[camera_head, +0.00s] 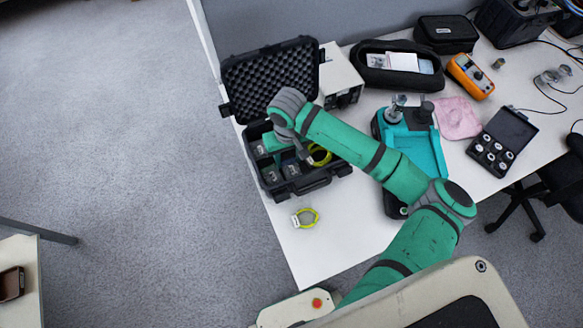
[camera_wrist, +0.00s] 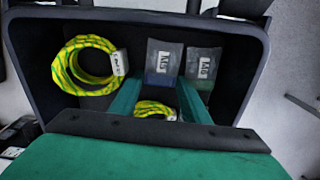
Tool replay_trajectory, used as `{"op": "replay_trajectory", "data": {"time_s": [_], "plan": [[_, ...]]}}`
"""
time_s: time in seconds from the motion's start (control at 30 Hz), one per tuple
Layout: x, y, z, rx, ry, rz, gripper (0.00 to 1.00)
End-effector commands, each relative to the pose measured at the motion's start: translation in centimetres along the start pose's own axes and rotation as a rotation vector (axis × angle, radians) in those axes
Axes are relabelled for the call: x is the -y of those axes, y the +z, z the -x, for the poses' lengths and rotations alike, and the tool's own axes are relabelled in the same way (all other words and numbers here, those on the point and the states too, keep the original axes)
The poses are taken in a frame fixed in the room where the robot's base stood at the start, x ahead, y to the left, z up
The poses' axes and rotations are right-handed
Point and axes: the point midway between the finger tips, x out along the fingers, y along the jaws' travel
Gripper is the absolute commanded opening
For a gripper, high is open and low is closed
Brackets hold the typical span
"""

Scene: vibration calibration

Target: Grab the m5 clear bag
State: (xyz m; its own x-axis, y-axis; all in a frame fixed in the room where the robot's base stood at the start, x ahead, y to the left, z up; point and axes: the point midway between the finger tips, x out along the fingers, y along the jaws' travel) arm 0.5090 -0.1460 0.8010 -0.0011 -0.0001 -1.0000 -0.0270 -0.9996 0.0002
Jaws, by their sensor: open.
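Two small clear bags with white labels lie side by side in the black case in the wrist view, a left bag (camera_wrist: 164,60) and a right bag (camera_wrist: 203,68). Their labels start with M; the digits are too small to read surely, so I cannot tell which is the m5 bag. My gripper (camera_wrist: 160,88) is open over the case, its two teal fingers apart. The fingers reach toward the lower ends of the bags and hide part of them. Nothing is held. In the head view my arm hides part of the case interior.
A yellow-green cable coil (camera_wrist: 90,65) lies left of the bags, and another (camera_wrist: 153,108) shows between the fingers. The case walls (camera_head: 318,181) and raised lid (camera_head: 268,78) surround the space. A teal tray (camera_head: 426,152) stands right; a tagged loop (camera_head: 307,218) lies in front.

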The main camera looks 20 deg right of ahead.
Motion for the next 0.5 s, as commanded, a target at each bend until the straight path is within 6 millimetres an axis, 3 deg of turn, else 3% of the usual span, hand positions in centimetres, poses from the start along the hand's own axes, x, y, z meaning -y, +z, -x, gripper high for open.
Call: {"op": "replay_trajectory", "data": {"time_s": [0.17,0.3,0.5], "plan": [[0.01,0.00,-0.03,0.000,0.000,0.000,0.42],[0.02,-0.01,-0.01,0.000,0.000,0.000,0.16],[0.02,-0.01,0.00,-0.001,0.000,0.000,0.15]]}}
